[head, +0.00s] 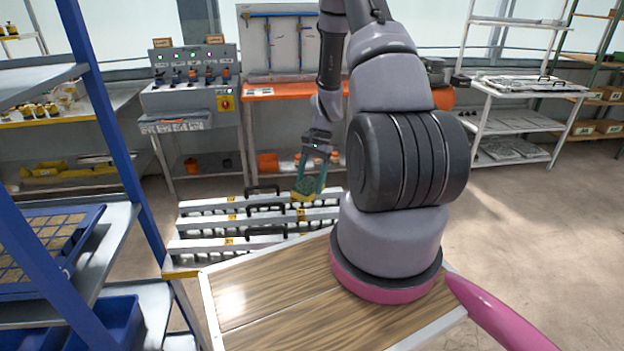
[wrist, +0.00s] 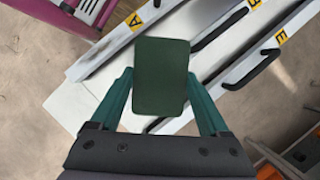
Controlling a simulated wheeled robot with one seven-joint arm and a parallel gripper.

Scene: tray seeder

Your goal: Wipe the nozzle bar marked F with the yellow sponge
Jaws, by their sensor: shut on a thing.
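My gripper (head: 310,178) is shut on the sponge, which shows yellow (head: 302,198) at its lower edge in the head view. In the wrist view the sponge's dark green face (wrist: 161,75) sits between the two teal fingers (wrist: 161,103). The sponge is above the rack of white nozzle bars; whether it touches one is unclear. In the wrist view one bar (wrist: 100,57) carries a yellow tag A. Another bar (wrist: 240,85) has a tag that reads as E or F. A third tag is cut off. In the head view the tags are too small to read.
Black arched handles (head: 268,232) stand up from the bars. A wooden-topped table (head: 265,300) is in front of the rack. A blue-framed shelf (head: 95,110) stands at the left, and an orange bench (head: 275,91) stands behind. The floor at the right is open.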

